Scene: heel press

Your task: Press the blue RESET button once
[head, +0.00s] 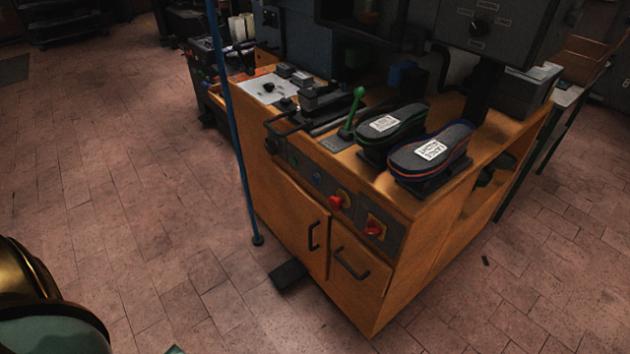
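A small blue button (317,178) sits on the dark control panel (305,172) on the front of the orange wooden press bench. It is between a small dark green button (293,160) and a red knob (337,202). Its label is too small to read, and nothing covers it. Neither of my grippers is in view.
The orange bench (285,215) has a second red knob (373,228), black door handles (313,236), a green lever (352,112) and two labelled soles (430,150) on top. A blue pole (238,140) stands at its left corner. A black pedal (287,275) lies below.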

